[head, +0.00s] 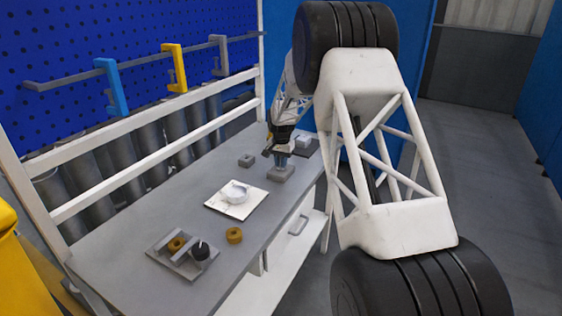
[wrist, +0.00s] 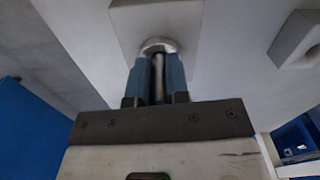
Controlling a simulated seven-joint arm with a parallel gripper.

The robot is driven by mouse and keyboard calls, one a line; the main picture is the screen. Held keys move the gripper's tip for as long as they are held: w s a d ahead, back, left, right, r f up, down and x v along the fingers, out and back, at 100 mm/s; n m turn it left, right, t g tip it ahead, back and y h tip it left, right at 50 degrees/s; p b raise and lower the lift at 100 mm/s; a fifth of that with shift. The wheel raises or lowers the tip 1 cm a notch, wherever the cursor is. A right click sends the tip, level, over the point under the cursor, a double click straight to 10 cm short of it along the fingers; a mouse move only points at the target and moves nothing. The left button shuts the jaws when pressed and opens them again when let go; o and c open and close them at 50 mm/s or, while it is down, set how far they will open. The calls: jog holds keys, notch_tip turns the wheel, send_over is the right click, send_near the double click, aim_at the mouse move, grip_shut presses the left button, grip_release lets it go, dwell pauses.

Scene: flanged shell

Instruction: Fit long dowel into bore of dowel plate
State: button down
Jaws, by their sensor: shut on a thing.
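My gripper (head: 279,151) is at the far part of the bench, pointing down just above a grey block, which I take to be the dowel plate (head: 282,174). In the wrist view its two blue fingers (wrist: 157,70) are shut on a slim metal rod, the long dowel (wrist: 158,82). A round silver part (wrist: 158,45) shows just beyond the fingertips, in front of the pale square face of the plate (wrist: 186,22). The bore is not clearly visible, and I cannot tell whether the dowel's end is in it. The dowel is not distinguishable in the head view.
A small grey block (head: 246,160) stands left of the gripper, a pale block (head: 303,141) behind it to the right. Nearer are a white plate (head: 222,207) with a silver round part (head: 238,194), a brown ring (head: 234,235) and a grey tray (head: 163,254). Bare bench lies between.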

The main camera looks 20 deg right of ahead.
jog(key=shift+f, duration=0.1)
jog(key=c, duration=1)
grip_release()
jog(key=shift+r, duration=3.95)
